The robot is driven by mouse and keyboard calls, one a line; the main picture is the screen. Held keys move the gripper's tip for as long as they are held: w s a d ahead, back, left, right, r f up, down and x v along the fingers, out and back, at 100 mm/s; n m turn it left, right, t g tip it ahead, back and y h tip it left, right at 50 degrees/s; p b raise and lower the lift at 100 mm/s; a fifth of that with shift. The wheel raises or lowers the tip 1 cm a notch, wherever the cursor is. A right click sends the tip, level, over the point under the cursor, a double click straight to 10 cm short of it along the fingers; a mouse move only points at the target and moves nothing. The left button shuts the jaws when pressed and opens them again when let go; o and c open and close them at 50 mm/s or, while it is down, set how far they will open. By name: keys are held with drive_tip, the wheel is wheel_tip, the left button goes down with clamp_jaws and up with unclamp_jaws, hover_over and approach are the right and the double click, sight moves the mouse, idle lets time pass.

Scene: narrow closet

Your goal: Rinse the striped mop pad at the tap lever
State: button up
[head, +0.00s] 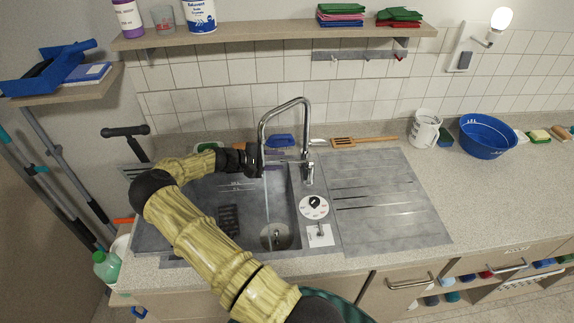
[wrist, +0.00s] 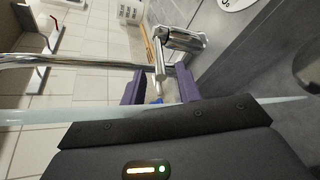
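The chrome tap (head: 308,172) stands at the right edge of the sink basin (head: 245,205), its tall spout arching over the basin. A thin pale stream of water (head: 267,200) falls from the spout. My gripper (head: 282,157) is beside the tap at lever height. In the wrist view, the purple fingers of my gripper (wrist: 160,87) are apart, with the tip of the tap lever (wrist: 159,62) showing between or just beyond them. I cannot tell whether they touch it. No striped mop pad can be made out; my arm hides part of the sink.
A dark grate (head: 229,220) lies in the basin. A ribbed drainboard (head: 385,200) is clear on the right. A white jug (head: 424,128) and blue bowl (head: 487,137) stand farther right. A shelf (head: 270,34) with folded cloths (head: 340,15) hangs above.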

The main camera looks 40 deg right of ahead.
drive_tip(key=b+v, duration=0.1)
drive_tip(key=v, duration=0.4)
drive_tip(key=shift+w+a+r+b, duration=0.1)
drive_tip(key=shift+a+b, duration=0.2)
drive_tip(key=s+a+r+t+y, duration=0.2)
drive_tip(key=s+a+r+y, duration=0.1)
drive_tip(key=s+a, duration=0.4)
drive_tip(key=s+a+r+m+t+y, duration=0.1)
drive_tip(key=s+a+r+t+y, duration=0.2)
drive_tip(key=a, duration=0.8)
drive_tip(key=s+a+r+t+y, duration=0.2)
drive_tip(key=s+a+r+y, duration=0.1)
drive_tip(key=s+a+y, duration=0.4)
drive_tip(key=s+a, duration=0.3)
drive_tip(key=s, duration=0.1)
drive_tip(key=shift+r+m+t, duration=0.25)
drive_tip(key=shift+m+t, duration=0.05)
drive_tip(key=shift+m, duration=0.1)
drive_tip(key=shift+a, duration=0.1)
